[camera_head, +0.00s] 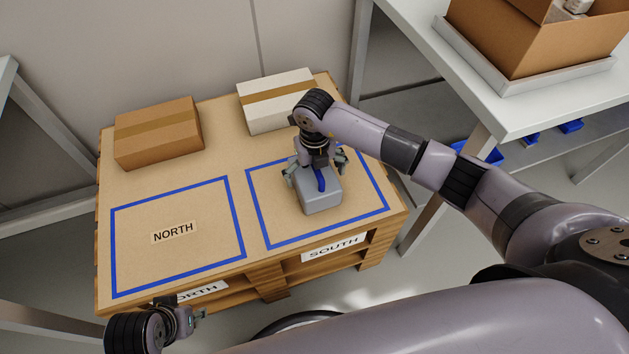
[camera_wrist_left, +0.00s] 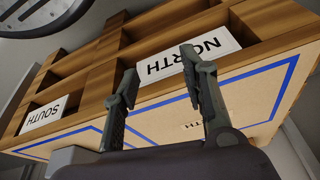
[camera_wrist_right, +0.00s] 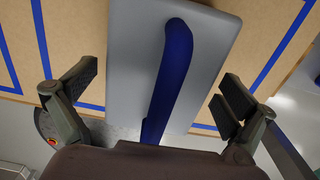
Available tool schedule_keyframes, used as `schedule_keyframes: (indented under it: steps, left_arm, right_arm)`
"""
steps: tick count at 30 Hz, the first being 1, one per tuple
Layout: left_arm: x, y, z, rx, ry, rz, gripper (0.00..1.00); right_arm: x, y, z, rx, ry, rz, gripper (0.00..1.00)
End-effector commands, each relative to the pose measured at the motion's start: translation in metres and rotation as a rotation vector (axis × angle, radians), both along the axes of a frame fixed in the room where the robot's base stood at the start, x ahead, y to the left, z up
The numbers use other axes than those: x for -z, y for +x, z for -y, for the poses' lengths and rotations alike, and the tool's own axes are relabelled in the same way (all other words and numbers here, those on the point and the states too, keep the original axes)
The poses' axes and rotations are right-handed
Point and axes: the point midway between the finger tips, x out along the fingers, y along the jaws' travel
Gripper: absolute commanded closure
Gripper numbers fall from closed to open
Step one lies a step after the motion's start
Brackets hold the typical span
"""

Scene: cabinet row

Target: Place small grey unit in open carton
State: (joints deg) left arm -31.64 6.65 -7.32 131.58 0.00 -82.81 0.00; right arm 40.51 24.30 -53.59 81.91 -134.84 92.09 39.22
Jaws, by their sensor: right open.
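The small grey unit (camera_head: 319,196) with a blue handle stands inside the right blue-outlined square, the SOUTH one, on the pallet top. In the right wrist view the unit (camera_wrist_right: 130,60) and its blue handle (camera_wrist_right: 172,75) lie between the spread fingers. My right gripper (camera_head: 318,172) is open above and around the unit, with a finger on each side. The open carton (camera_head: 540,40) sits on a grey tray on the white table at the upper right. My left gripper (camera_wrist_left: 160,95) is open and empty near the pallet's front edge by the NORTH label.
A closed brown box (camera_head: 158,133) and a white box with a brown band (camera_head: 277,101) stand at the back of the pallet (camera_head: 190,205). The NORTH square is empty. Blue bins (camera_head: 571,126) sit on the shelf under the white table (camera_head: 520,115).

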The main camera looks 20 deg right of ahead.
Motion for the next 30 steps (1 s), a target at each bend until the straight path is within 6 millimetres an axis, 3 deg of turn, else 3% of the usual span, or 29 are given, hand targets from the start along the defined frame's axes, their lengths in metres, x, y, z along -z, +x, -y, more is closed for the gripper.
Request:
schedule_keyframes:
  steps: [3,11,30]
  left_arm:
    - [-0.0075,-0.0017,-0.0006,0.000,0.000,0.004,0.60]
    - [-0.0092,-0.0023,-0.0006,-0.001,0.000,0.003,0.60]
    - [-0.0089,-0.0020,-0.0008,-0.001,0.001,0.003,0.60]
  right_arm:
    - [0.0101,0.0006,-0.0005,0.000,0.001,0.001,0.00]
    - [0.0105,0.0007,-0.0002,0.000,0.001,0.002,0.01]
    - [0.0102,0.0007,-0.0002,0.000,0.001,0.002,0.44]
